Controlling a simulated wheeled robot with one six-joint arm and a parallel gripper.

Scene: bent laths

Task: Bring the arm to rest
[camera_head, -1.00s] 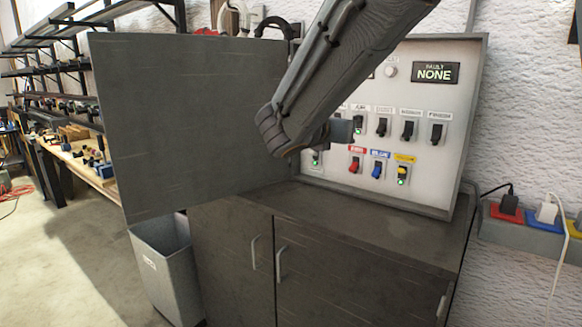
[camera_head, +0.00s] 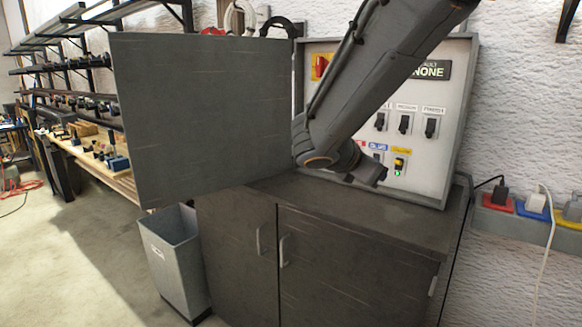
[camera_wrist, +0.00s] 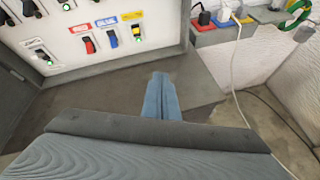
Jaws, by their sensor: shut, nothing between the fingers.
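My arm comes down from the top right in the head view and covers part of the control panel (camera_head: 462,110). My gripper (camera_head: 378,172) is in front of the panel's lower part, above the dark cabinet top (camera_head: 400,222). In the wrist view my gripper (camera_wrist: 161,84) shows as two blue-grey fingers lying together, with nothing between them. They point over the cabinet top (camera_wrist: 200,82), apart from the switches. The yellow-labelled switch (camera_head: 398,164) has a green light lit. In the wrist view the red switch (camera_wrist: 89,45) and blue switch (camera_wrist: 113,40) also show.
The open grey panel door (camera_head: 205,115) stands left of my arm, close to it. Several plugs sit in a coloured socket strip (camera_head: 515,222) at the right, with a hanging white cable (camera_head: 548,250). A grey bin (camera_head: 178,262) stands left of the cabinet.

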